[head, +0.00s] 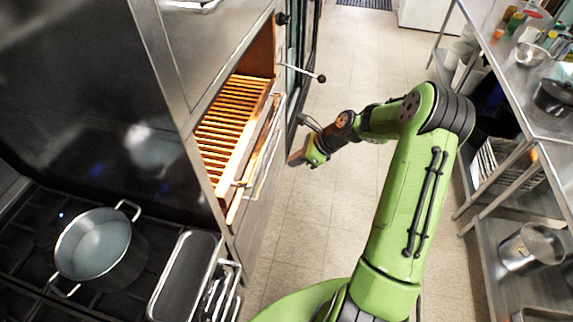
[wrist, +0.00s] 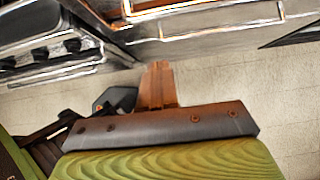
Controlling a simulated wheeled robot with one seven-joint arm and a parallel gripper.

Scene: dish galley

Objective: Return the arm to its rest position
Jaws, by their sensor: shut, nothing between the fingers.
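My green arm reaches up and across the aisle in the head view. My gripper (head: 297,159) is at its far end, in front of the steel oven unit and just right of its glowing slatted opening. The wrist view shows my gripper (wrist: 157,85) with its brown fingers together, shut and empty. Tiled floor lies behind the fingers, and they look apart from the oven front.
The oven (head: 235,120) stands on the left, with a handle rod (head: 303,72) sticking out. A pot (head: 95,245) sits on the stove at lower left. Steel shelves (head: 515,90) with cookware line the right. The tiled aisle (head: 335,205) between is clear.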

